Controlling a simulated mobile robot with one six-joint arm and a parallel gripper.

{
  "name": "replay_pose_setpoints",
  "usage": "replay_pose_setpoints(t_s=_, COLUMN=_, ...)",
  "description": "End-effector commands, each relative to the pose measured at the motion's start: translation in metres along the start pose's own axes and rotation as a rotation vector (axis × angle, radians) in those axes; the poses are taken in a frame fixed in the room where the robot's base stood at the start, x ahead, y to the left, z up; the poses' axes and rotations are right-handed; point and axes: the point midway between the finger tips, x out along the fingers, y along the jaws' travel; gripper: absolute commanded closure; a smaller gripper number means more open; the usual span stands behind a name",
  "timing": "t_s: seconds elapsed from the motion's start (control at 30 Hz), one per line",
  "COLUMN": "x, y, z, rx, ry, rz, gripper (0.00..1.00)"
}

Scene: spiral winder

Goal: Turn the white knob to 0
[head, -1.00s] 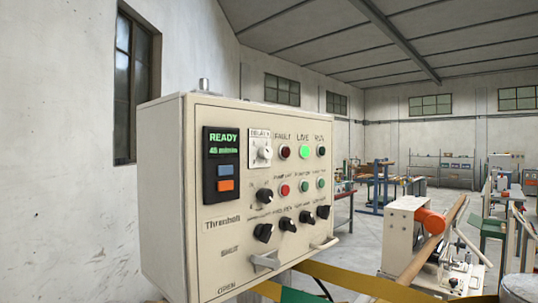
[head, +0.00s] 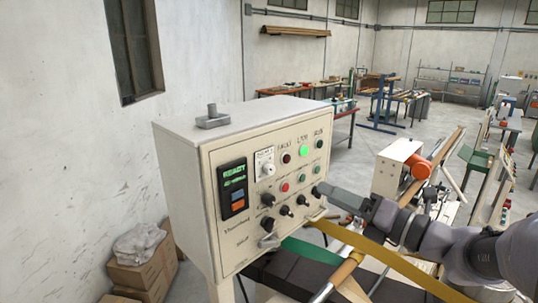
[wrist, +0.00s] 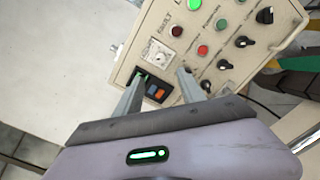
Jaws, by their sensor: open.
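The white knob (head: 267,170) sits on a pale square plate in the upper part of the beige control box's front panel (head: 228,255). In the wrist view the white knob (wrist: 160,57) lies just beyond and between my fingertips. My gripper (wrist: 161,74) is open and empty, its two fingers apart and pointing at the panel. In the head view my gripper (head: 322,190) reaches in from the right, by the panel's right edge. I cannot tell the knob's exact setting; the plate's marks are too small to read.
Several black knobs (head: 268,199), a green lit lamp (head: 303,151), red and green buttons and a READY display (head: 233,186) crowd the panel. A yellow band (head: 375,248) runs below my arm. Cardboard boxes (head: 145,265) stand at left.

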Motion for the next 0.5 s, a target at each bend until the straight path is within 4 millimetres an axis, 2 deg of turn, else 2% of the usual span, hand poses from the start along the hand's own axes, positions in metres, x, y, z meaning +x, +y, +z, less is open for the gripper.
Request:
replay_pose_setpoints(t_s=0.3, x=0.094, y=0.002, z=-0.004, rx=-0.004, ry=0.01, rz=0.004, gripper=0.53)
replay_pose_setpoints(t_s=0.5, x=0.141, y=0.002, z=-0.004, rx=-0.005, ry=0.009, rz=0.002, gripper=0.53)
